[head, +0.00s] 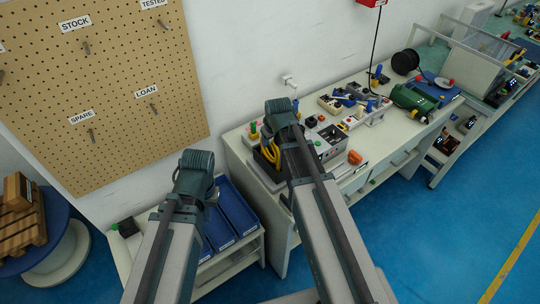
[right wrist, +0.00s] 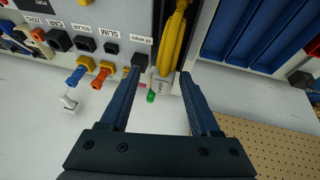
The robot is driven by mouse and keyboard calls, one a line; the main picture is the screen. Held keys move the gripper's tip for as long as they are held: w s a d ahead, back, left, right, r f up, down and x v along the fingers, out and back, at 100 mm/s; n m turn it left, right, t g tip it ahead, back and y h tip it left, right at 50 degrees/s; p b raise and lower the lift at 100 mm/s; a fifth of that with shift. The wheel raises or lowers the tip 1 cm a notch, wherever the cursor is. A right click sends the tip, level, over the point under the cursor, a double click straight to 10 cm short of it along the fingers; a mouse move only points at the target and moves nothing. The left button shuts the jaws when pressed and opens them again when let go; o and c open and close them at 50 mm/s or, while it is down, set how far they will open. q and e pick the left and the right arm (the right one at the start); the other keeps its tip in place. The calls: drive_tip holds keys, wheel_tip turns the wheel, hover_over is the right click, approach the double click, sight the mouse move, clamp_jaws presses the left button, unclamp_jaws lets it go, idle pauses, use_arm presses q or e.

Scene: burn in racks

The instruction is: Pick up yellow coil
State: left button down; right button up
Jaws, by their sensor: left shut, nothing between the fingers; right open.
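The yellow coil (head: 270,152) is a bundle of looped yellow cable at the left end of the bench, partly hidden by my right arm. In the right wrist view the coil (right wrist: 172,40) hangs by a grey panel with sockets, its lower end near a pale block. My right gripper (right wrist: 160,73) is open, its fingertips to either side of the coil's lower part; I cannot tell whether they touch it. My right gripper (head: 281,112) also shows in the head view, fingers hidden. My left gripper (head: 195,168) is shut and empty, left of the bench, above blue trays.
The grey panel (right wrist: 100,20) carries labelled sockets and coloured plugs. Blue trays (head: 236,208) sit on a low shelf left of the bench. A pegboard (head: 110,90) stands behind.

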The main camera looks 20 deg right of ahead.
drive_tip(key=b, duration=0.5)
hover_over(269, 154)
drive_tip(key=f, duration=0.4)
drive_tip(key=shift+w+d+f, duration=0.1)
drive_tip(key=shift+w+f, duration=0.1)
drive_tip(key=shift+f, duration=0.2)
drive_tip(key=shift+r, duration=0.1)
clamp_jaws()
